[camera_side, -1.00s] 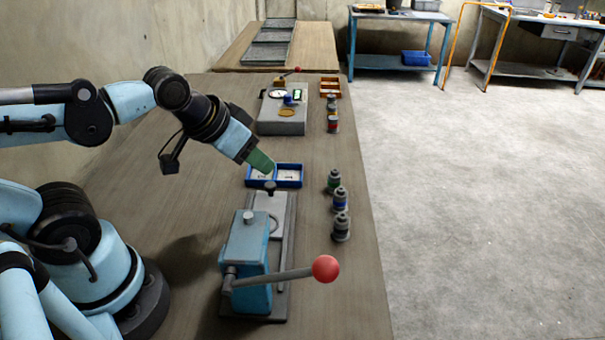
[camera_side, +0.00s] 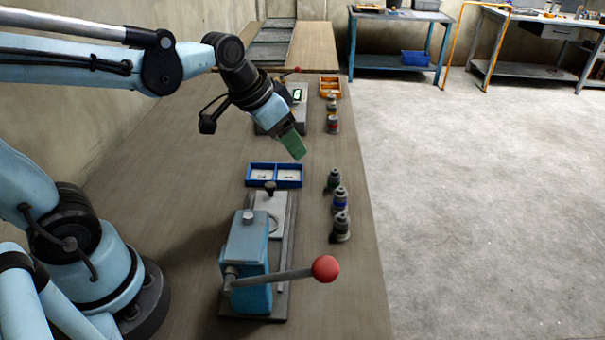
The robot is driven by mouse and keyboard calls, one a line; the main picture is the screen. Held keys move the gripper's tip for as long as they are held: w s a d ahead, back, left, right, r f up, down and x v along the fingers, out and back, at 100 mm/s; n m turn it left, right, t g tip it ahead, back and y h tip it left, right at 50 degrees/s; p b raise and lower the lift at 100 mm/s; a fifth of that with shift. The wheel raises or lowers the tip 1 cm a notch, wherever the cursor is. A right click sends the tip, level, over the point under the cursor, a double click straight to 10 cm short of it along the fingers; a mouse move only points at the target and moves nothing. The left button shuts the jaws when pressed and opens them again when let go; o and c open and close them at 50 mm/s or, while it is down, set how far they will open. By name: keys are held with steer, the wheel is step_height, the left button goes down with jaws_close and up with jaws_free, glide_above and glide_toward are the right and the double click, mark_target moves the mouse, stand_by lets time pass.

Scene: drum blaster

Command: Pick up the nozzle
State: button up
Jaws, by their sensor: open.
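My gripper (camera_side: 293,146), with green fingers, hangs in the air beyond the blue tray, pointing down and to the right. It holds nothing that I can see, and the gap between its fingers is too small to make out. The blue two-part tray (camera_side: 274,186) holds small items too tiny to identify. I cannot tell which thing is the nozzle. Three dark stepped cylindrical parts stand upright along the right table edge: one with a green band (camera_side: 333,180), one with a blue band (camera_side: 340,199), and a dark grey one (camera_side: 341,227). My gripper touches none of them.
A blue lever press (camera_side: 247,255) with a red ball handle (camera_side: 325,268) stands in front. A grey device (camera_side: 299,117) is partly hidden behind my gripper. Farther back are more banded parts (camera_side: 333,123) and an orange tray (camera_side: 330,89). The table's left side is bare.

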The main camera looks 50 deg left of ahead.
mark_target(333, 171)
steer(key=w+f, duration=0.3)
steer(key=w+d+f+m+g, duration=0.1)
steer(key=w+f, duration=0.2)
steer(key=w, duration=0.1)
steer(key=w+f+m+h, duration=0.1)
steer(key=w+f, duration=0.1)
steer(key=w, duration=0.1)
steer(key=shift+w+d+f+g, duration=0.15)
steer(key=shift+d+f+g, duration=0.2)
steer(key=shift+f+g, duration=0.05)
steer(key=shift+x, duration=3.1)
steer(key=shift+a, duration=0.15)
steer(key=c, duration=1.1)
